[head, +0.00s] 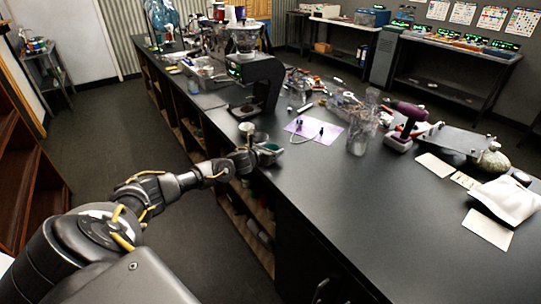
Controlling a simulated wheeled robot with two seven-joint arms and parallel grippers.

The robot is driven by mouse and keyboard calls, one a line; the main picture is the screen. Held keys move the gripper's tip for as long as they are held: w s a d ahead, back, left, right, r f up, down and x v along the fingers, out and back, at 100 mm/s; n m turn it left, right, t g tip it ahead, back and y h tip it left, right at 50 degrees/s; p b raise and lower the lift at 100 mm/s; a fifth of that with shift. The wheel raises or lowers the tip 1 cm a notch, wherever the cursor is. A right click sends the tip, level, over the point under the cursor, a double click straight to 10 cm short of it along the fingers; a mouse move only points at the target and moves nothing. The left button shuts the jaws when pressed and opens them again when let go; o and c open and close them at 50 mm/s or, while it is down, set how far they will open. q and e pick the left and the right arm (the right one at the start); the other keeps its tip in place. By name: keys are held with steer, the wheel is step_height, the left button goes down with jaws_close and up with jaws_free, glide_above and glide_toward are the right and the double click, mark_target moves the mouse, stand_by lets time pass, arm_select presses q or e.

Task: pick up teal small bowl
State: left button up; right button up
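The small teal bowl (271,149) is at the near left edge of the long black counter (330,210), in the middle of the head view. My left arm reaches in from the lower left, and my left gripper (258,156) is right at the bowl, partly covering it. The fingers are too small and dark to tell whether they are open or shut, or whether they touch the bowl. My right gripper is not in view.
A light cup (246,128) and another small vessel stand just behind the bowl. A black coffee grinder (262,80) stands farther back. A purple sheet (314,131), a glass jar (357,138) and a purple drill (405,125) lie or stand to the right. The counter's front is clear.

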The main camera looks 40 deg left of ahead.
arm_select(q)
steer(key=shift+r, duration=0.1)
steer(key=shift+c, duration=0.4)
steer(key=shift+r, duration=0.2)
step_height(320, 180, up, 2)
steer(key=shift+a+r+b, duration=0.1)
steer(key=shift+b, duration=0.95)
steer(key=s+r+b, duration=0.4)
steer(key=s+r, duration=0.6)
steer(key=s, duration=0.4)
steer(key=shift+d+r, duration=0.15)
steer(key=shift+d, duration=0.15)
